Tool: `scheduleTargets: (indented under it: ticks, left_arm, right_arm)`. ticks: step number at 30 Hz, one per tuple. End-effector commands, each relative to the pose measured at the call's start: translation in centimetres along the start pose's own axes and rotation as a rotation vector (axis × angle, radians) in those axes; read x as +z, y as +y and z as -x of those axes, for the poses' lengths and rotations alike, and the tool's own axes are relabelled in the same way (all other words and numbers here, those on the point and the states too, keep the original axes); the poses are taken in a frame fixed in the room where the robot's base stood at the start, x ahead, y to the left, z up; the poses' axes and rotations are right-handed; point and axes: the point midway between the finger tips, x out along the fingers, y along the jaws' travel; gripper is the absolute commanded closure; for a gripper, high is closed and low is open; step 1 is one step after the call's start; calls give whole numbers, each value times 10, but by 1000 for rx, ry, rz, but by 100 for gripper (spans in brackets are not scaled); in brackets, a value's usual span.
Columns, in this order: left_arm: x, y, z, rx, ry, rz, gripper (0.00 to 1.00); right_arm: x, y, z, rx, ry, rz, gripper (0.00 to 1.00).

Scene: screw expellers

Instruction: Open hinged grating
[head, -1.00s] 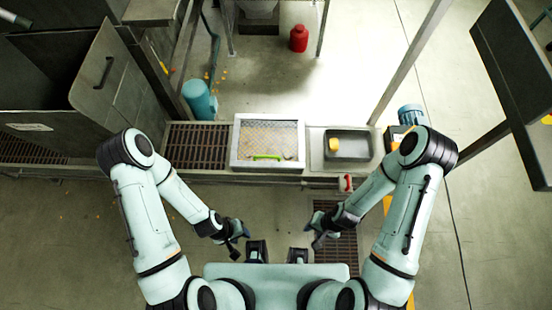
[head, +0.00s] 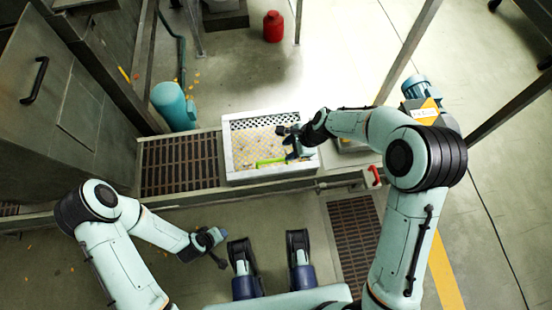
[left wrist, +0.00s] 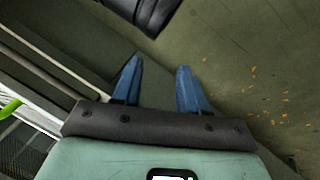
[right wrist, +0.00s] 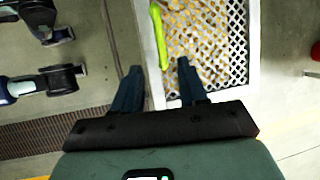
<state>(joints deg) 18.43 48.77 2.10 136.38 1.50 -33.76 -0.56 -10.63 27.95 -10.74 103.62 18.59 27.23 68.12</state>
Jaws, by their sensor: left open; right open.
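The hinged grating (head: 268,122) is a perforated panel in a white frame (head: 233,177), lying flat over yellowish pieces. Its bright green handle (head: 270,162) is near the front edge. My right gripper (head: 288,143) is open above the right part of the grating, beside the handle. In the right wrist view, the handle (right wrist: 158,38) lies ahead of the gap between the open fingers (right wrist: 158,80), with no contact visible. My left gripper (head: 210,250) is open and empty in front of the bench, away from the grating. The handle's end also shows in the left wrist view (left wrist: 9,109).
A red valve handle (head: 374,175) is at the right. A red bottle (head: 273,27) stands far back.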

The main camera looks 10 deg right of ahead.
Motion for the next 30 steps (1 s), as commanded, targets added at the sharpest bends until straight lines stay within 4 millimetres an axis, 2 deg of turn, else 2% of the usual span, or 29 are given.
scheduleTargets:
  ticks: [1,4,6,13,19,28,29,30]
  left_arm:
    - [-3,-3,-7,-4,10,3,57]
    - [-8,-9,-17,-11,25,7,57]
    - [5,-18,-24,-27,-16,16,57]
    - [32,-38,-39,-63,-100,38,57]
    - [43,-46,-43,-78,-135,47,57]
    - [44,-47,-43,-81,-140,49,57]
    - [44,-47,-43,-81,-140,49,57]
    - [44,-47,-43,-81,-140,49,57]
  right_arm:
    - [-2,1,-15,3,1,-1,58]
    - [-2,1,-38,4,0,0,58]
    - [-2,2,-53,5,0,0,58]
    - [-2,1,-93,3,1,2,58]
    - [-1,1,-108,1,1,2,58]
    - [-1,0,-110,0,1,2,58]
    - [-1,0,-110,0,1,2,61]
    - [-1,0,-110,0,1,2,74]
